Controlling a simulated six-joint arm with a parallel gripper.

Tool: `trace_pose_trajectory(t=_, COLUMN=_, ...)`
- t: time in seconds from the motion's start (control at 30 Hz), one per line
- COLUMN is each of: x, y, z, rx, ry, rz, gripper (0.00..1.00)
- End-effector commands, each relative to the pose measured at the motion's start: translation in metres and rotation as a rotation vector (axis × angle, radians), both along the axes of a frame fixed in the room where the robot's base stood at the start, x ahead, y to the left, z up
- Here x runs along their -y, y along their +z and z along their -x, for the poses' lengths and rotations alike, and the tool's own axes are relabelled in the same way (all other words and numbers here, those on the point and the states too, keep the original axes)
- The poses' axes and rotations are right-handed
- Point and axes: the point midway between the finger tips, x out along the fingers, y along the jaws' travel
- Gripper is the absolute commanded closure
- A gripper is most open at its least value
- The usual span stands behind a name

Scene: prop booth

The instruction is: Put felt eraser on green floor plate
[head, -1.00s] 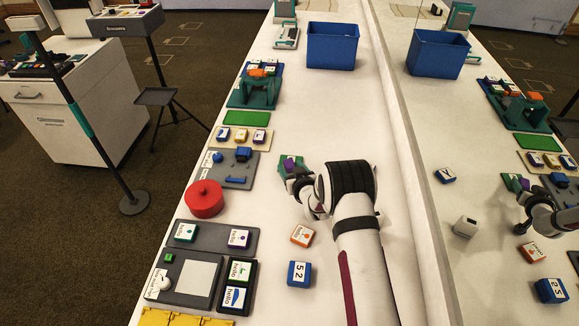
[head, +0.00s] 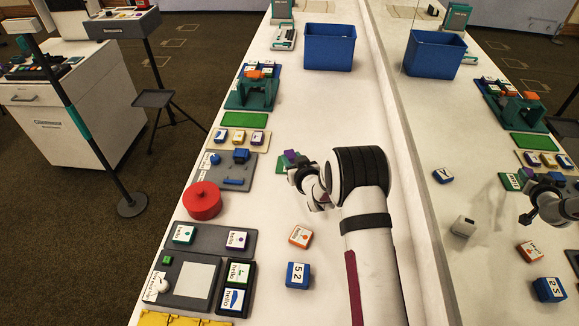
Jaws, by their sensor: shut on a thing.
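My gripper (head: 297,166) is over the middle of the white counter, partly hidden behind its own wrist. It is shut on a small purple and dark block, which I take for the felt eraser (head: 291,155). A green plate (head: 281,164) with pale marks lies just left of the fingers, beside and partly behind the block. Whether the block touches this plate cannot be told. A plain flat green rectangle (head: 245,119) lies farther off at the counter's left edge. I cannot tell which green piece is the floor plate.
A blue bin (head: 329,47) stands at the far end. A red round pot (head: 203,200) and grey trays (head: 210,239) line the left edge. An orange block (head: 300,236) and a blue numbered block (head: 298,275) lie nearer. A mirror-like wall (head: 432,220) bounds the right.

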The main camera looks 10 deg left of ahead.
Motion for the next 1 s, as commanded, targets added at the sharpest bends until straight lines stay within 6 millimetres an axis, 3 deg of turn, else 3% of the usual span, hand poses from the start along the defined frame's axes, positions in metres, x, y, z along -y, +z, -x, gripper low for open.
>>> trace_pose_trajectory(t=0.3, x=0.074, y=0.045, z=0.020, rx=0.002, ry=-0.005, rz=0.001, gripper=1.00)
trace_pose_trajectory(t=0.43, x=0.095, y=0.057, z=0.026, rx=0.002, ry=-0.004, rz=0.001, gripper=1.00)
trace_pose_trajectory(t=0.6, x=0.103, y=0.064, z=0.003, rx=-0.001, ry=0.000, rz=0.001, gripper=1.00)
trace_pose_trajectory(t=0.73, x=0.083, y=0.052, z=-0.004, rx=-0.006, ry=0.004, rz=-0.001, gripper=1.00)
trace_pose_trajectory(t=1.0, x=0.007, y=0.004, z=-0.026, rx=-0.004, ry=0.003, rz=0.000, gripper=1.00)
